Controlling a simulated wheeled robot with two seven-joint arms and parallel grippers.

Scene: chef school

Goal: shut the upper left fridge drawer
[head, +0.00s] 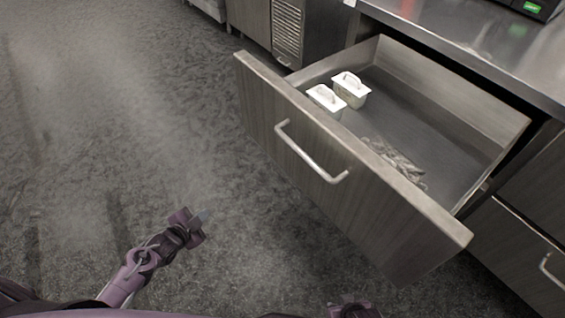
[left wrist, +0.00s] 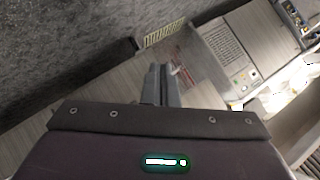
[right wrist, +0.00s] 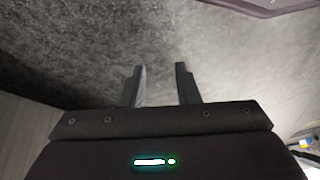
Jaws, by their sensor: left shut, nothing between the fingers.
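The upper left fridge drawer (head: 355,190) is pulled far out of the metal counter. Its wood-grain front faces down-left in the head view, with a silver bar handle (head: 308,155). Inside lie two white containers (head: 350,88) and a pile of small greyish items (head: 395,158). My left gripper (head: 203,215) is to the left of the drawer front, over the floor, apart from the handle. Its fingers (left wrist: 161,85) are together and empty. My right gripper (right wrist: 160,85) has its fingers apart with nothing between them; only a bit of that arm shows at the head view's bottom edge.
The steel countertop (head: 480,45) runs above the drawer. Another drawer front with a handle (head: 550,268) is at the lower right. A vented cabinet (head: 288,32) stands beyond the open drawer. The grey floor (head: 110,110) to the left is clear.

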